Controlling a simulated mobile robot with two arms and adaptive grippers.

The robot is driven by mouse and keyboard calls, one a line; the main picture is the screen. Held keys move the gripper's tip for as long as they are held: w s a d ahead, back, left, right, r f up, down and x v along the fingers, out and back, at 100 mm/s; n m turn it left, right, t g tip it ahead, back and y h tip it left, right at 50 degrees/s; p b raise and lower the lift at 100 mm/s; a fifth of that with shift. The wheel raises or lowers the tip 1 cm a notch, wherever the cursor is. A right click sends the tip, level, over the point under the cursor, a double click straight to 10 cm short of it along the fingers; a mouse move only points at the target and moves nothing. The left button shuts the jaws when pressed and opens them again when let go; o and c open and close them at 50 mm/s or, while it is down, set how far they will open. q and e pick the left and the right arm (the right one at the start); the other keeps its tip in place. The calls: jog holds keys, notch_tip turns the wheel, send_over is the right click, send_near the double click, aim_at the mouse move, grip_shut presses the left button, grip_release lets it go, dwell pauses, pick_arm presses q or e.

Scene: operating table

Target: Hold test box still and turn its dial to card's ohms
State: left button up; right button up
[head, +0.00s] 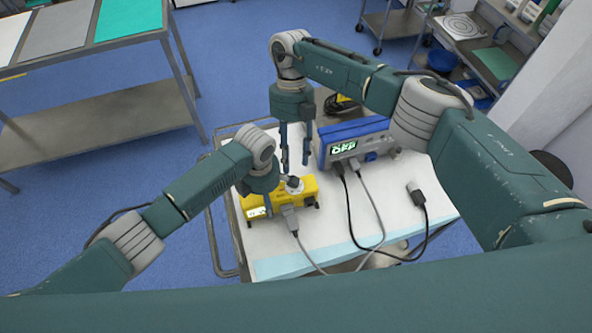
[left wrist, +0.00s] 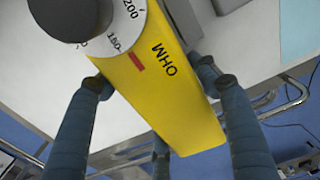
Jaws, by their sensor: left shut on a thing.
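The yellow test box (head: 308,186) sits on the white-topped cart, left of a blue device. Its white dial with a dark knob (head: 294,182) is on top. In the left wrist view, the dial's knob (left wrist: 75,12) is dark, with "200" and another number, perhaps 150, on the white ring. A red mark and "OHM" are printed on the box (left wrist: 175,95). My left gripper (head: 268,202) is shut on the box, its fingers on either side. My right gripper (head: 295,160) is open and empty, above and behind the dial. I cannot make out a card.
The blue device (head: 352,140) with a green-lit screen stands to the right. A grey cable and a black cable (head: 352,222) run across the cart top (head: 320,238). A metal table (head: 110,60) stands at far left.

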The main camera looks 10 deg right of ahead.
jog(key=s+d+r+m+t+y, duration=0.35)
jog(key=d+r+m, duration=0.2)
jog(key=m, duration=1.15)
jog(key=shift+y, duration=0.25)
jog(key=x, duration=0.8)
jog(key=w+x, duration=0.1)
jog(key=x, duration=0.3)
jog(key=shift+d+f, duration=0.2)
jog(key=shift+f, duration=0.05)
grip_shut()
